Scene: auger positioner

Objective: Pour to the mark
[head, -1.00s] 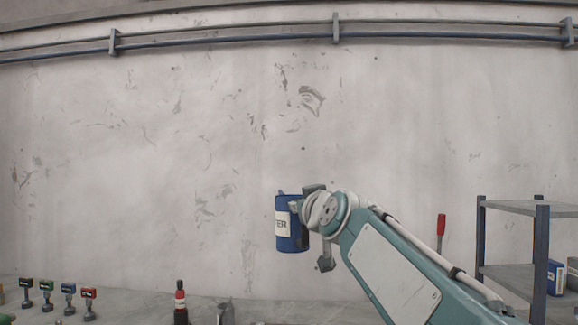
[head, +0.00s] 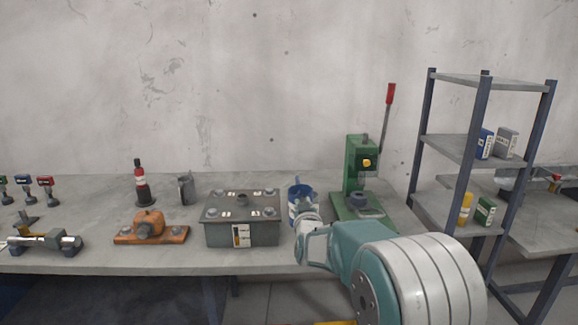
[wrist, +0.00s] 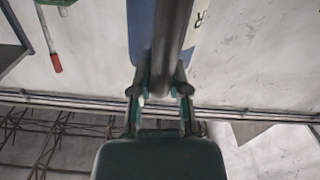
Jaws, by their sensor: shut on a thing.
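A blue can (head: 294,204) with a white label is held by my gripper (head: 306,219), just right of a grey battery-like box (head: 213,233). Its open top faces the camera, and I cannot tell its exact tilt or whether it touches the bench. The box has filler caps on its lid and a light gauge strip (head: 242,236) on its front; the level in it is too small to read. In the wrist view the fingers (wrist: 159,90) are shut at a grey bar in front of the blue can (wrist: 142,30). The can's contents are hidden.
A green press (head: 358,165) with a red lever stands right of the can. A grey jug (head: 185,188), a dark red-topped bottle (head: 141,185) and an orange fixture (head: 150,229) stand left of the box. A shelf rack (head: 470,150) rises at the right.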

